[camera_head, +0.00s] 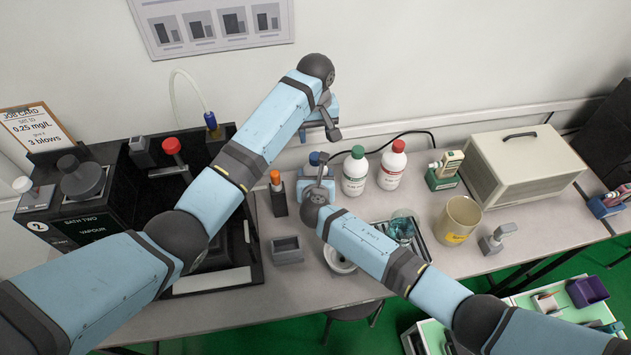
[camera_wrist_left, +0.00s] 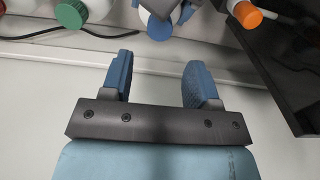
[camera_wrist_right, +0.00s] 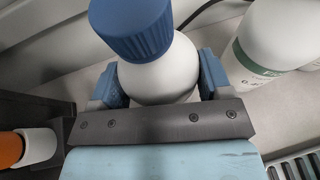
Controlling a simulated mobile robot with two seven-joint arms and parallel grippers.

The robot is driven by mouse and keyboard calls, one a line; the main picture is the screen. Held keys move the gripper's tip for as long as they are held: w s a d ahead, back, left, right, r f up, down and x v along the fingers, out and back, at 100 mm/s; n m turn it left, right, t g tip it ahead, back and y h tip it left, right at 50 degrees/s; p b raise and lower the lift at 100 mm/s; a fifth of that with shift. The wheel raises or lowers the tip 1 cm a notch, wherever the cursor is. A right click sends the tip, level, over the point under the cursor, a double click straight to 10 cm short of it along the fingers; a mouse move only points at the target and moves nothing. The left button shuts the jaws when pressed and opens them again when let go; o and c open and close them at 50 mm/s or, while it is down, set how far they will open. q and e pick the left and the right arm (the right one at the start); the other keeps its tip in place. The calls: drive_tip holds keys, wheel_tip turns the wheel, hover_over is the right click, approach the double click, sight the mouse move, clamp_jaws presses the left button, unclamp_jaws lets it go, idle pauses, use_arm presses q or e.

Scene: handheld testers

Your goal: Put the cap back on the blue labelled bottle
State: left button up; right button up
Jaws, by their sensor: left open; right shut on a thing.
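The white bottle (camera_wrist_right: 160,84) stands between the fingers of my right gripper (camera_wrist_right: 158,75), which is shut on its body. A ribbed blue cap (camera_wrist_right: 132,28) sits on top of the bottle; how tight it is cannot be told. The cap also shows in the head view (camera_head: 318,158) and at the top of the left wrist view (camera_wrist_left: 159,27). The bottle's label is hidden. My left gripper (camera_wrist_left: 156,75) is open and empty, apart from the cap, near the wall behind the bottle in the head view (camera_head: 322,122).
A green-capped bottle (camera_head: 355,173) and a red-capped bottle (camera_head: 392,167) stand close to the right. An orange-topped item (camera_head: 277,190) stands close to the left. A beaker (camera_head: 402,227), a yellow-labelled jug (camera_head: 458,220) and a beige case (camera_head: 525,165) are farther right.

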sight(315, 156)
use_arm(q)
wheel_tip(315, 156, down, 8)
drive_tip(key=shift+f, duration=0.1)
idle(0.4)
drive_tip(key=c, duration=0.9)
drive_tip(key=shift+m, duration=1.7)
drive_tip(key=shift+c, duration=0.2)
drive_tip(key=o, duration=1)
drive_tip(key=shift+r, duration=2.35)
drive_tip(key=shift+c, duration=0.3)
